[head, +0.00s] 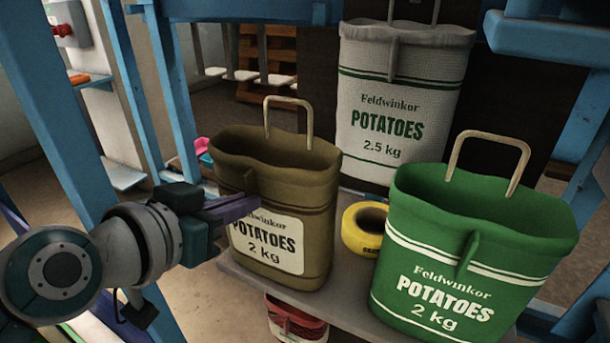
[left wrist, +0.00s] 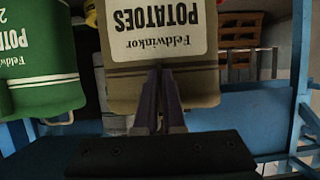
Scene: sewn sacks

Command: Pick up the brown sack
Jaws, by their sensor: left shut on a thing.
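The brown sack (head: 318,225), labelled potatoes 2 kg, stands open-topped and upright at the left end of a grey shelf (head: 345,300), with a wire handle above its rim. I cannot tell whether its base is clear of the shelf. My left gripper (head: 252,203) comes in from the left and is shut on the front of the brown sack, at the tab below the rim. In the left wrist view the brown sack (left wrist: 204,82) appears upside down, with the closed fingers (left wrist: 160,85) against it. My right gripper is not in view.
A green sack (head: 455,255) stands to the right, a white sack (head: 390,110) behind. A yellow tape roll (head: 352,235) lies between the brown and green sacks. A red item (head: 295,320) sits below the shelf. Blue posts (head: 60,120) flank the left side.

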